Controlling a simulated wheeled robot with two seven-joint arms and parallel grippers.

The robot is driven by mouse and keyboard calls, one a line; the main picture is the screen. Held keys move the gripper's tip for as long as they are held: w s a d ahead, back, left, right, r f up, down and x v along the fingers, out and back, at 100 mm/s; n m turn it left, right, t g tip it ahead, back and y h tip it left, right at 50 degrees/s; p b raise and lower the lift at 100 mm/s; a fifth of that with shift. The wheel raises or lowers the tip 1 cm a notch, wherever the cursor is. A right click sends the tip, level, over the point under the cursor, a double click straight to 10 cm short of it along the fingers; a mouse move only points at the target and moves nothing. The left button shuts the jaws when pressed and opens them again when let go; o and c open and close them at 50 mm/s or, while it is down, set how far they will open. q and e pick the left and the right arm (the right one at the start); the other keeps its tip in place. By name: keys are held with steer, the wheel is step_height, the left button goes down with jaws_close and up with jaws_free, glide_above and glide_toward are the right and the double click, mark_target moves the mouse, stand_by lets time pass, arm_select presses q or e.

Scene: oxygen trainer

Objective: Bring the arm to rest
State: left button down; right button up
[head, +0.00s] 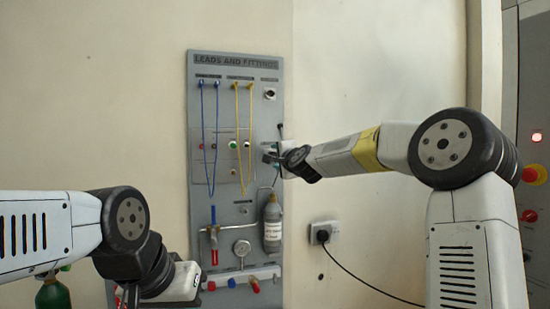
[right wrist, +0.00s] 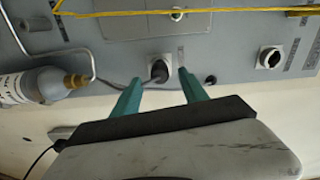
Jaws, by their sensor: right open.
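My right gripper (head: 271,155) is in front of the right edge of the grey board (head: 225,69) in the head view. In the right wrist view its two teal fingers (right wrist: 161,91) are apart, with nothing held between them. A black plug in a white socket (right wrist: 159,68) shows beyond the gap, just past the fingertips; whether they touch it I cannot tell. My right arm (head: 340,155) reaches in from the right. My left arm (head: 125,220) is bent at the lower left, and its gripper cannot be made out.
The board carries a hanging blue lead (head: 203,110), a yellow lead (head: 237,115), a grey cylinder (head: 272,225) and a gauge (head: 242,247). A wall socket (head: 322,233) has a black cable running right. A control panel (head: 530,105) stands at the far right. A green cylinder (head: 53,294) is lower left.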

steer(key=s+d+f+n+g+h, duration=0.1)
steer(key=s+d+f+n+g, duration=0.2)
steer(key=s+f, duration=0.4)
steer(key=s+d+f+n+g+h, duration=0.1)
steer(key=s+d+f+n+g, duration=0.3)
steer(key=s, duration=2)
steer(key=s+d+f+n+g+h, duration=0.1)
steer(key=s+d+f+n+g, duration=0.3)
steer(key=s+f, duration=0.7)
steer(key=s+d+n, duration=0.2)
steer(key=s, duration=0.2)
steer(key=shift+s+d+f+n, duration=0.15)
steer(key=shift+d+f+n, duration=0.15)
steer(key=shift+d+f, duration=0.1)
